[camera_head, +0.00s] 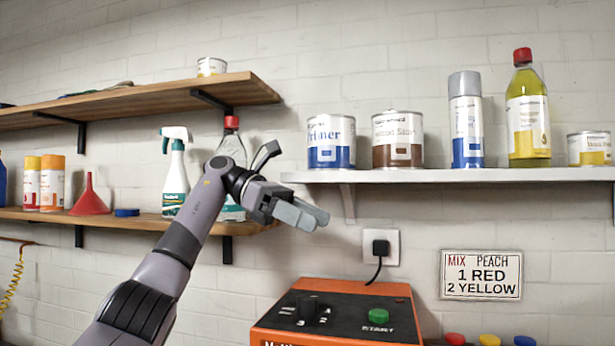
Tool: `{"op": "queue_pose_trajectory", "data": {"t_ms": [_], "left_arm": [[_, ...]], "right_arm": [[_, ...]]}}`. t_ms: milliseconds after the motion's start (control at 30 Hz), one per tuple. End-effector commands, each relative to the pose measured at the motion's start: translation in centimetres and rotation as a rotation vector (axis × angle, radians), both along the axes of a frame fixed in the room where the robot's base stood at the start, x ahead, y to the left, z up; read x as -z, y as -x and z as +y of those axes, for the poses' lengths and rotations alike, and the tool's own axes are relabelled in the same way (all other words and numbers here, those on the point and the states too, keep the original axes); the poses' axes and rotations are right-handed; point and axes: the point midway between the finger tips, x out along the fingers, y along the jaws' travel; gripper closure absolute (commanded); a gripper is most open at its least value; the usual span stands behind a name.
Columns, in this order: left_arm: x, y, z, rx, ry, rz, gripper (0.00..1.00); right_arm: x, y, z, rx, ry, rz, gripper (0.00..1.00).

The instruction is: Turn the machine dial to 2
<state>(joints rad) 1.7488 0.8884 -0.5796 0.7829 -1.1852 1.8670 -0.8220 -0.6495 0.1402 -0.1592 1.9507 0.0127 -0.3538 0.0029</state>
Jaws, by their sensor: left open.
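The orange machine (400,289) stands at the bottom centre, with a dark top panel. Its black dial (307,309) is on the left of the panel with small white marks around it; the setting it points to is too small to tell. A green start button (378,316) is on the right of the panel. My left gripper (314,218) is open and empty, in the air above the machine, apart from the dial, with its fingers pointing right. My right gripper is not in view.
A white shelf (455,175) with cans and bottles is to the right, close to my left gripper's height. Wooden shelves (150,101) hold bottles at left. A plug with a black cable (380,248) is behind the machine. Coloured caps (489,340) show at lower right.

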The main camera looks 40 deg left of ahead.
Motion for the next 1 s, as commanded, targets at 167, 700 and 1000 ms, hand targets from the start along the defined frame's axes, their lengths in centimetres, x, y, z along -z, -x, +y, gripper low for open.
{"op": "queue_pose_trajectory", "data": {"t_ms": [167, 700, 1000], "left_arm": [[-2.3, 0.0, 0.0, 0.0, 0.001, -0.002, 0.36], [-5.6, -0.1, 0.0, 0.0, 0.001, -0.002, 0.36], [-5.9, 0.0, 0.0, 0.0, -0.001, 0.0, 0.36]], "right_arm": [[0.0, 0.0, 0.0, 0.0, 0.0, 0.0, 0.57], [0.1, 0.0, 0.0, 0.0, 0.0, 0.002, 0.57], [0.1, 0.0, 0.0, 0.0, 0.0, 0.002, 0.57]]}}
